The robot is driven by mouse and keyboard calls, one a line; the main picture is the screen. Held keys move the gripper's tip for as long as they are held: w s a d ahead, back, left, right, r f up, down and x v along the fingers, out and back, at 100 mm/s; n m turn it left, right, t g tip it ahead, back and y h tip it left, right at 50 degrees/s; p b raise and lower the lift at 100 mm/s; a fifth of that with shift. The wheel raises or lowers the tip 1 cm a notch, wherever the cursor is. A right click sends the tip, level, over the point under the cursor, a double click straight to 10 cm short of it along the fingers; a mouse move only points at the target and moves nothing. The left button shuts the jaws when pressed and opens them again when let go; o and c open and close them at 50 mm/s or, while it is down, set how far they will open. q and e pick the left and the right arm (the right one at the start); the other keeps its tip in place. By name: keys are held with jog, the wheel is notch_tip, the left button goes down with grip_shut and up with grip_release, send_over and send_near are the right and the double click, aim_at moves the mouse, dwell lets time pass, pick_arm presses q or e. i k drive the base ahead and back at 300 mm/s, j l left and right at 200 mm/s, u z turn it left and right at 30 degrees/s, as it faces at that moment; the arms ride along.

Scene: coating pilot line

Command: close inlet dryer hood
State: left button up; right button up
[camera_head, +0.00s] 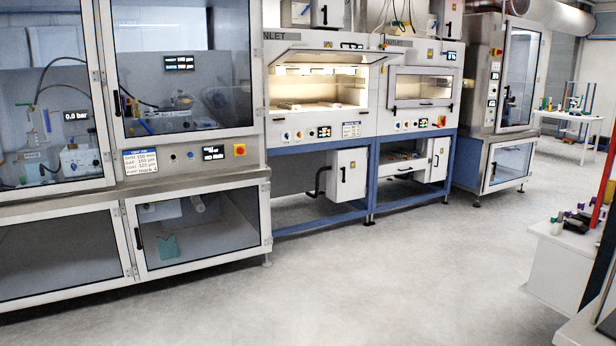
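The inlet dryer (272,110) stands in the middle of the picture in the head view, with the letters "NLET" readable on its top edge. Its hood (330,56) is swung up and open, and the lit chamber (318,90) below it is exposed. Some flat items lie on the chamber floor. To its right is a second dryer whose hood (424,87) is down and shut. Neither of my grippers is in view.
Glass-door cabinets (185,180) stand at the left. A tall glass-door unit (500,100) stands right of the dryers. A white bench (560,250) with small items is at the right edge. The grey floor (350,270) in front of the dryers is clear.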

aim_at(298, 56)
jog(key=i, duration=6.8)
jog(key=u, duration=0.5)
